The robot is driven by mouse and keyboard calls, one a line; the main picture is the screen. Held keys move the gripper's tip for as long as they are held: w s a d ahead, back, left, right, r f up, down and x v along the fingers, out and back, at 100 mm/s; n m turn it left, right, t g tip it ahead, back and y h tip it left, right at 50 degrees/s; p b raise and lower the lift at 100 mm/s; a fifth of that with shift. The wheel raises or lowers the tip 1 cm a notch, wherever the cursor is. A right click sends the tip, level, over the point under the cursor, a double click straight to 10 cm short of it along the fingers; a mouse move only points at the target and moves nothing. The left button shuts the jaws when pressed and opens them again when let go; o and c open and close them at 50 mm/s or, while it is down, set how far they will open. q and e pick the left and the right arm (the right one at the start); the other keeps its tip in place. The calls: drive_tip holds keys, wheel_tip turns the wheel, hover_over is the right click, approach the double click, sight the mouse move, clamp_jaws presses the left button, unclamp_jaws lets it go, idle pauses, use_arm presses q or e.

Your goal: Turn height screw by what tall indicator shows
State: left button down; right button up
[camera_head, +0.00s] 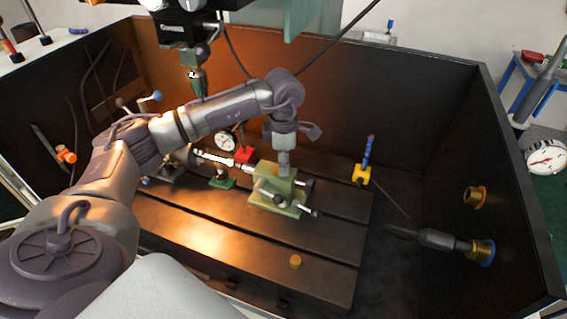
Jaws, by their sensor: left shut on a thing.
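My left arm reaches in from the left and bends down, with its gripper (283,172) at the top of the green indexing fixture (275,206). The gripper is shut on a small part at the top of that fixture. The fingers mostly cover this part, so I cannot clearly see the height screw. A round white dial indicator (226,141) stands left of the gripper, near a red block (244,155). Its needle is too small to read. My right gripper is not in view.
The fixture sits on a slotted table (200,221) inside dark walls. Black-tipped handles stick out on its right. A yellow block with a blue rod (361,174) stands to the right. A spindle head (190,30) hangs above.

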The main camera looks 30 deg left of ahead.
use_arm(q)
drive_tip(key=c, duration=1)
unclamp_jaws()
drive_tip(key=shift+o, duration=0.2)
wheel_tip(320, 180, up, 8)
drive_tip(key=shift+f, duration=0.2)
